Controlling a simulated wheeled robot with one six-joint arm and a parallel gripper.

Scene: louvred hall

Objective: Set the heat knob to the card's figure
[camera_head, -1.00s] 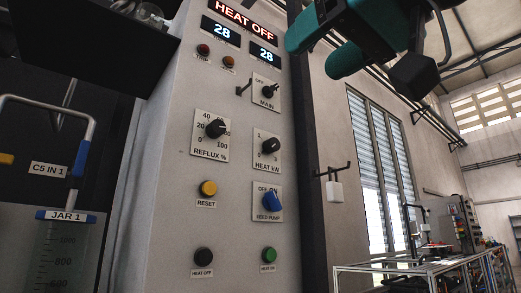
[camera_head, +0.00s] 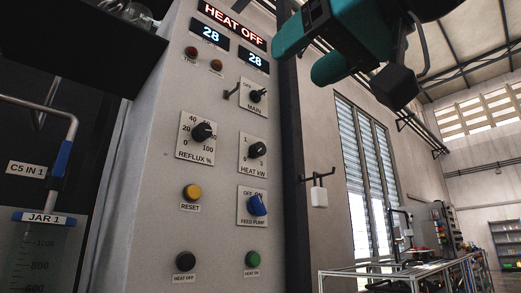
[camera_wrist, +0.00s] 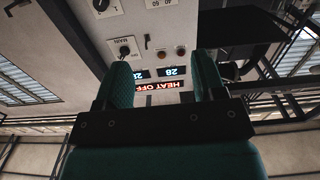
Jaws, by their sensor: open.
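The heat knob (camera_head: 257,149), black and labelled HEAT kW with a scale of several marks, sits mid-height in the right column of the grey panel (camera_head: 215,170). It is partly visible upside down in the wrist view (camera_wrist: 101,5). My gripper (camera_wrist: 166,62) is open and empty, its two teal fingers apart in front of the panel's top. No card with a figure can be made out in either view.
Around it are the reflux knob (camera_head: 203,131), main switch (camera_head: 256,96), blue feed pump switch (camera_head: 257,205), yellow reset button (camera_head: 192,192) and green button (camera_head: 252,259). Displays (camera_head: 212,33) read 28 under a HEAT OFF sign (camera_head: 235,23). A hook (camera_head: 318,176) is on the wall right. A jar (camera_head: 40,250) stands left.

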